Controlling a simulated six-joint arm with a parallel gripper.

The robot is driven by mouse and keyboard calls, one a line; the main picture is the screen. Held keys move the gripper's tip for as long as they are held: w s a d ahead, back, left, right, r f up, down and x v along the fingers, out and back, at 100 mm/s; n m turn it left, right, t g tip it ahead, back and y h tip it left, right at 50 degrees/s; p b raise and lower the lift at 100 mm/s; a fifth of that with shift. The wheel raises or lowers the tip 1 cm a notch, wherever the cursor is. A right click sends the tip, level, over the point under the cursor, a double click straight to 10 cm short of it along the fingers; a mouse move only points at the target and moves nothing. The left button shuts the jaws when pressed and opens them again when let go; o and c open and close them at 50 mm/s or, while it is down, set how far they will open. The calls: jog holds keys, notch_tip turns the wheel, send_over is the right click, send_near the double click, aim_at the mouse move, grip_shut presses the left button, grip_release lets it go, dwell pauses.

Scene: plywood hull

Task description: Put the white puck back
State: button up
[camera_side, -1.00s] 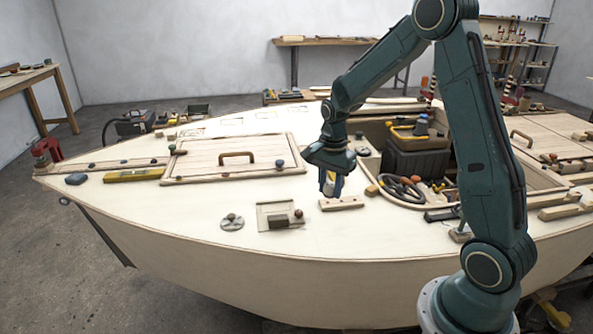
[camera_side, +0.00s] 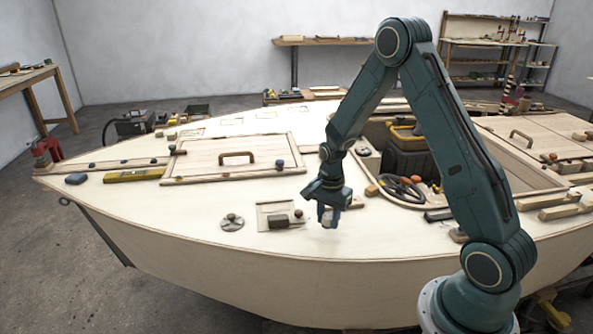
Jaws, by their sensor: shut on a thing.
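My gripper (camera_side: 328,222) points down, low over the pale deck right of the square plate. It is shut on a small pale thing, which looks like the white puck (camera_side: 328,224). The fingers hide much of the puck, and I cannot tell whether it touches the deck. A round grey plate (camera_side: 232,223) with a dark knob lies on the deck to the left. Between it and my gripper lies a pale square plate (camera_side: 266,212) with a dark block (camera_side: 279,222) on its front part.
A wooden block (camera_side: 356,203) lies just behind my gripper, partly hidden. A hatch lid (camera_side: 205,158) with a handle and a yellow level (camera_side: 134,175) lie left. An open cockpit with a dark toolbox (camera_side: 405,160) and coiled hose (camera_side: 399,188) is right. The front deck is clear.

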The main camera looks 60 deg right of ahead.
aim_at(328, 225)
jog(key=shift+f, duration=1.4)
jog(key=shift+f, duration=0.15)
jog(key=o, duration=1)
notch_tip(328, 225, up, 12)
jog(key=shift+r, duration=0.15)
jog(key=shift+r, duration=0.15)
